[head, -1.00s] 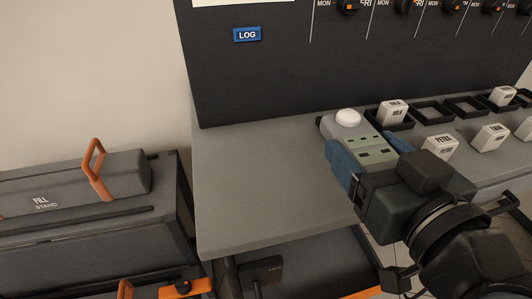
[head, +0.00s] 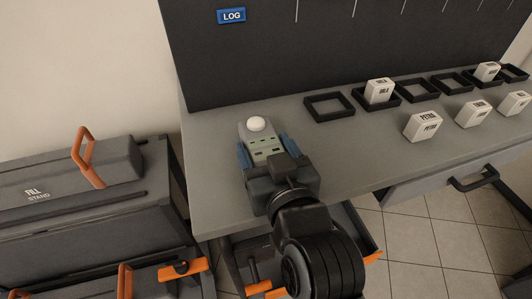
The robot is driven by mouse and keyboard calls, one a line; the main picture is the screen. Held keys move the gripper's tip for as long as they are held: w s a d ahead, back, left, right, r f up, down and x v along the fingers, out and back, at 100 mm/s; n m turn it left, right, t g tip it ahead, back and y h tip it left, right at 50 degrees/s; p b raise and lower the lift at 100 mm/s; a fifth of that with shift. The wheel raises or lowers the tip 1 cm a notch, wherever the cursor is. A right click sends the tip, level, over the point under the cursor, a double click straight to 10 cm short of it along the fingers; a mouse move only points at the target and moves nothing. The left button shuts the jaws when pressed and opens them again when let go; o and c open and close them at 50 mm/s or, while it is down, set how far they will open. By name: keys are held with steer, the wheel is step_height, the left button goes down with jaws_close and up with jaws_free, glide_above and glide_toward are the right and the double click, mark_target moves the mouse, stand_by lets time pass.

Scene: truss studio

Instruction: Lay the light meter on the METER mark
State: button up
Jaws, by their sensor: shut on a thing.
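The light meter (head: 257,126) is a grey-green slab with a white dome at its far end. My gripper (head: 266,150) is shut on it, with blue finger pads at its left and right sides. The meter is over the left part of the grey bench top (head: 212,190), its domed end pointing away from me. I cannot tell whether it touches the bench or is just above it. No METER mark can be made out; the meter and my arm cover part of the bench.
Black square frames (head: 330,106) stand in a row along the back, some holding white labelled blocks (head: 379,91). More white blocks (head: 423,127) stand in front of them. A dark panel with a blue LOG label (head: 231,16) rises behind. A grey case with an orange handle (head: 84,160) is left of the bench.

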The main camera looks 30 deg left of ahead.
steer(key=shift+f, duration=0.75)
steer(key=shift+f, duration=0.15)
steer(key=o, duration=1.3)
steer(key=shift+c, duration=0.2)
steer(key=shift+d, duration=0.15)
steer(key=b+v, duration=0.1)
steer(key=v, duration=1)
steer(key=shift+s+d+b, duration=0.2)
steer(key=shift+s+b, duration=0.1)
steer(key=shift+s, duration=0.05)
